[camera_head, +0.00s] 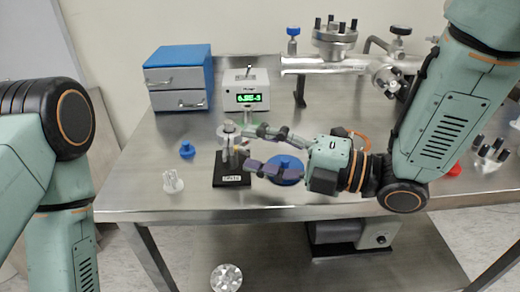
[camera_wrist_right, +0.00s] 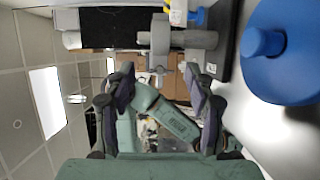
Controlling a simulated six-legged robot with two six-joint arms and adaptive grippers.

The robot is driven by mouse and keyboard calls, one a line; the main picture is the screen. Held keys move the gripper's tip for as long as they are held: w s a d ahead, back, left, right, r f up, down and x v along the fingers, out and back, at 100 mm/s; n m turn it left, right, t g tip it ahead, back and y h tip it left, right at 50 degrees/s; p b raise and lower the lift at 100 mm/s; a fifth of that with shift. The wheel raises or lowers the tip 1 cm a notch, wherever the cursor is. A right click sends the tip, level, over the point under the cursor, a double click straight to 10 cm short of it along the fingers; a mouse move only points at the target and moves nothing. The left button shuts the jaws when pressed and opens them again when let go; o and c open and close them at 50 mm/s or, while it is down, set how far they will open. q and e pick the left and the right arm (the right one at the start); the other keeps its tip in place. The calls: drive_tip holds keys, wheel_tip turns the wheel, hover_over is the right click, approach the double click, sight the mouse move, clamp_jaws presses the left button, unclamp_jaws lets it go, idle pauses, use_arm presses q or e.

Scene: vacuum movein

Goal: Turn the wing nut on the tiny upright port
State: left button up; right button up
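The tiny upright port (camera_head: 228,158) is a slim metal fitting on a black labelled base (camera_head: 232,181), near the middle of the bench. In the right wrist view the port (camera_wrist_right: 178,40) lies sideways, just beyond the fingertips. A small metal piece (camera_wrist_right: 161,68) sticking out from it, between the fingertips, looks like the wing nut. My right gripper (camera_head: 248,148) points left at the port with its fingers spread, one farther back and one nearer the front. The gripper (camera_wrist_right: 160,82) is empty, and I see no clear contact. My left arm shows at the left; its gripper is out of frame.
A gauge with a green display (camera_head: 246,92) stands behind the port, beside a blue-topped drawer box (camera_head: 179,80). A metal chamber with pipes (camera_head: 330,62) is at the back right. A blue round part (camera_head: 286,172) lies below my right gripper. Small parts (camera_head: 173,182) lie front left.

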clamp_jaws()
drive_tip(key=m+p, duration=0.1)
drive_tip(key=p, duration=0.1)
drive_tip(key=m+h+p, duration=0.1)
drive_tip(key=m+p, duration=0.1)
drive_tip(key=p, duration=0.1)
drive_tip(key=shift+r+g, duration=0.3)
drive_tip(key=shift+r, duration=0.05)
drive_tip(key=shift+f+m+p, duration=0.15)
drive_tip(key=shift+m+p, duration=0.25)
drive_tip(key=shift+p, duration=0.15)
unclamp_jaws()
drive_tip(key=shift+r+v, duration=0.15)
drive_tip(key=shift+v, duration=2.4)
drive_tip(key=shift+r+v, duration=0.1)
drive_tip(key=shift+v, duration=3.25)
